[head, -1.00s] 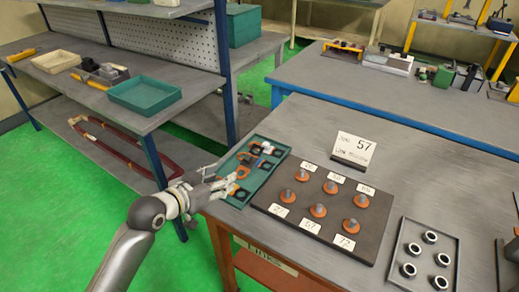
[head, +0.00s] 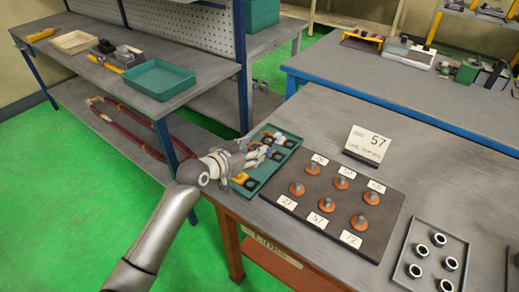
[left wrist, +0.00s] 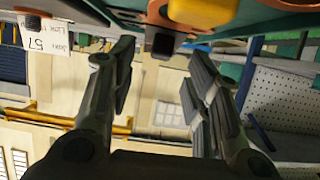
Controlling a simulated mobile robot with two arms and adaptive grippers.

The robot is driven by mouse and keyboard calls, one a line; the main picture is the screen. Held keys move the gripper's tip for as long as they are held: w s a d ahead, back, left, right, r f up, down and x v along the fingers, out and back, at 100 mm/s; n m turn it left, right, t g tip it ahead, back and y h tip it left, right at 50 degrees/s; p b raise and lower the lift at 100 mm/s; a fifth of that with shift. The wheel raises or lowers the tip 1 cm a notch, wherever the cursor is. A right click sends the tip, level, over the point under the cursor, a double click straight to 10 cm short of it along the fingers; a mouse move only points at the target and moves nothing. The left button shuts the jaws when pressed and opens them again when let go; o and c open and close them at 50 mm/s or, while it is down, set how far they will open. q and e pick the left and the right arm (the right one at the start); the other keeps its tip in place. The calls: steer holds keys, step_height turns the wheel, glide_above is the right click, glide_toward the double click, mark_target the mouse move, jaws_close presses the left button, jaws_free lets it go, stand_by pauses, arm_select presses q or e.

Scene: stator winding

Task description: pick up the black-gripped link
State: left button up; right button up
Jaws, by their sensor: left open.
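A teal tray (head: 268,172) on the near workbench holds several small links with orange, black and yellow parts. A dark-and-orange link (head: 279,140) shows at the tray's far end; I cannot tell surely which link is the black-gripped one. My left gripper (head: 253,158) is over the tray's left side and hides part of its contents. In the left wrist view my left gripper (left wrist: 160,75) is open with nothing between its fingers. A black block (left wrist: 162,42) with orange beside it shows just beyond the fingertips, next to a yellow part (left wrist: 203,12). My right gripper is out of view.
Right of the tray is a dark board (head: 330,228) with several orange-based pegs and number labels. A card reading 57 (head: 367,143) stands behind it. A grey tray of rings (head: 408,270) is at the right. A shelf with a teal bin (head: 160,80) stands left.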

arm_select(q)
steer(key=shift+x, duration=1.25)
jaws_close()
